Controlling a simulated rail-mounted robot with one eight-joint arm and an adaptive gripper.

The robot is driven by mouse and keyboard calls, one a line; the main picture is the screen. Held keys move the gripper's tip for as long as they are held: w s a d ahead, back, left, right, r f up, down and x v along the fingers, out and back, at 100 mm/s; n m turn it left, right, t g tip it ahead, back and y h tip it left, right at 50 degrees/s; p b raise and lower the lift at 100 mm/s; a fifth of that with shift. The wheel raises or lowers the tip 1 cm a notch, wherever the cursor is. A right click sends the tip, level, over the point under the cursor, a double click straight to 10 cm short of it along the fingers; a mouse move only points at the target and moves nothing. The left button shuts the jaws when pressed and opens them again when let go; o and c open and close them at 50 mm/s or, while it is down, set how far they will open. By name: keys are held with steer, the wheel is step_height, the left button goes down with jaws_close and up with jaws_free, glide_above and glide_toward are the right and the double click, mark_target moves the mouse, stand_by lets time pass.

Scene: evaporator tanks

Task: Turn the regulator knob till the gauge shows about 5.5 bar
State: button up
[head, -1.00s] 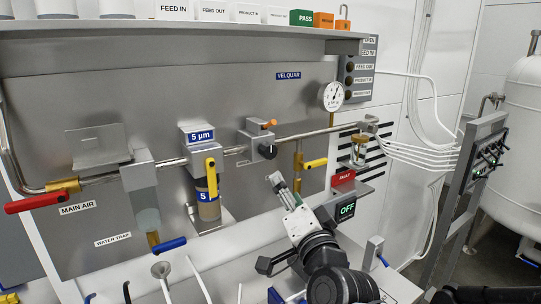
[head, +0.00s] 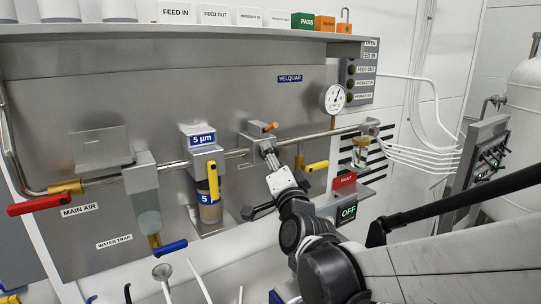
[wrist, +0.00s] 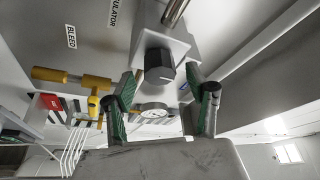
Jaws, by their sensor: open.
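The regulator (head: 255,140) is a grey block on the pipe, with a black knob (head: 266,149) on its front and an orange fitting on top. In the wrist view the black knob (wrist: 159,66) is between and just beyond the two green-padded fingertips. My gripper (head: 273,162) is open in front of the knob; it also shows in the wrist view (wrist: 161,80). I see a gap on each side of the knob and cannot tell any contact. The round white gauge (head: 333,98) is right of the regulator; its reading is too small to tell.
A yellow-handled valve (head: 316,166) is close to the right of my gripper. A filter with a yellow lever (head: 212,178) stands to the left. The red-labelled FAULT box (head: 345,181) with a green OFF display is at lower right. The shelf (head: 180,32) runs above.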

steer(key=shift+x, duration=0.95)
steer(key=c, duration=1.1)
steer(key=shift+c, duration=0.2)
steer(key=shift+n, duration=0.3)
steer(key=shift+f+n+b, duration=0.1)
steer(key=shift+n+b, duration=0.4)
steer(key=shift+b, duration=0.1)
steer(key=shift+n+t+y+b, duration=0.4)
steer(key=shift+n+y, duration=0.2)
steer(key=shift+n, duration=0.4)
